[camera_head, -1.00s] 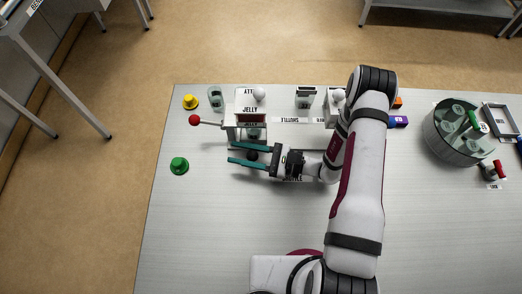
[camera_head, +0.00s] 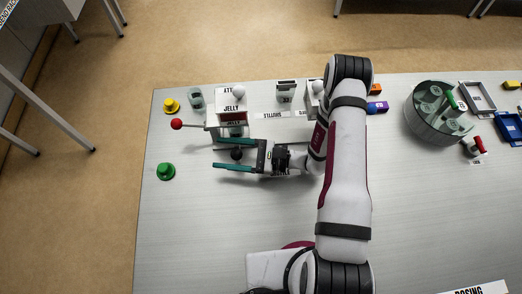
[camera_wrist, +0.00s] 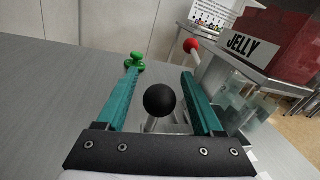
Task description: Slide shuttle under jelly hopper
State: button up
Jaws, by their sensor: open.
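The jelly hopper (camera_head: 231,107) is a white-framed box labelled JELLY at the back left of the table; in the wrist view its dark red body (camera_wrist: 285,45) is at upper right. A black ball knob (camera_head: 236,154) on a short stem stands in front of it, probably the shuttle's handle; the shuttle body is mostly hidden. My gripper (camera_head: 217,152) is open, its teal fingers on either side of the knob. In the wrist view the knob (camera_wrist: 159,100) sits between the fingers with gaps on both sides. Clear glass (camera_wrist: 250,112) shows below the hopper.
A red-balled lever (camera_head: 176,124) sticks out left of the hopper. Yellow (camera_head: 171,105) and green (camera_head: 166,171) knobbed pieces stand at left. A SHUTTLE label (camera_head: 274,115) lies right of the hopper. A round glass-cup carousel (camera_head: 438,112) stands at right. The front left table is clear.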

jog(key=s+d, duration=0.1)
jog(key=d, duration=0.4)
jog(key=s+d, duration=0.1)
jog(key=d, duration=0.4)
jog(key=s+d, duration=0.1)
jog(key=d, duration=0.4)
jog(key=shift+d, duration=0.15)
jog(key=shift+r, duration=0.1)
jog(key=s+a+r+n+g+h, duration=0.2)
jog(key=s+r+n+g+h, duration=0.15)
jog(key=r, duration=0.25)
jog(key=s+a+r+n+g+h, duration=0.2)
jog(key=r+n+g+h, duration=0.15)
jog(key=r, duration=0.35)
jog(key=s+d+r+n+t+h, duration=0.1)
jog(key=s+r+n+t+h, duration=0.2)
jog(key=s+r+n+h, duration=0.2)
jog(key=s+h, duration=0.3)
jog(key=s, duration=0.2)
jog(key=shift+r+h, duration=0.25)
jog(key=shift+h, duration=0.15)
